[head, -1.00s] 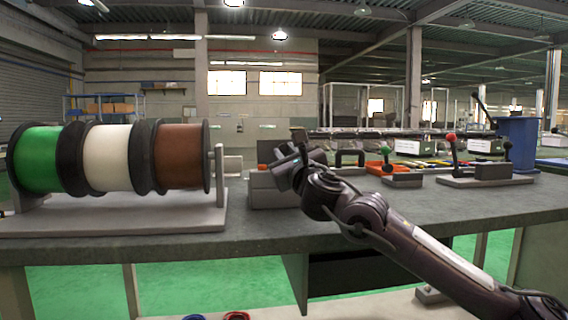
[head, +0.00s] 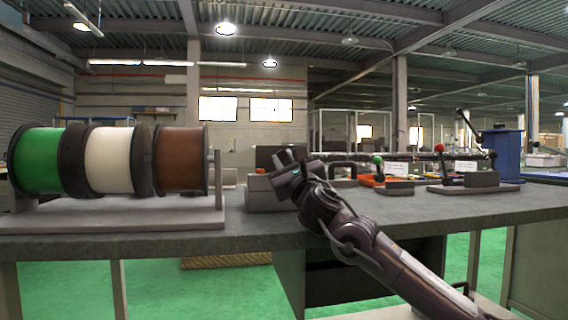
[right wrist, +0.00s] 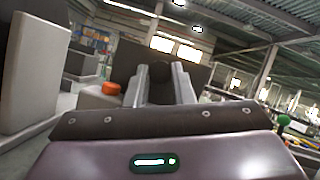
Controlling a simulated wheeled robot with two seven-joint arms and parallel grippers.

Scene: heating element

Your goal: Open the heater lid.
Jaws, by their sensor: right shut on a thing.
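The heater (head: 262,196) is a grey box on the workbench, left of my right forearm. Its dark lid (head: 266,156) stands raised at the back of the box in the head view. My right gripper (head: 281,170) is at the lid, above the box's right side. In the right wrist view its two fingers (right wrist: 161,88) are shut on a dark round knob (right wrist: 160,70), with the dark lid panel (right wrist: 203,76) behind them. An orange button (right wrist: 110,88) shows on the box to the left of the fingers. My left gripper is not in view.
A rack of green, white and brown spools (head: 108,162) stands left of the heater. On the right are a green-knobbed lever (head: 378,161), a red-knobbed lever (head: 440,149) and a blue container (head: 503,155). The front strip of the workbench (head: 240,228) is clear.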

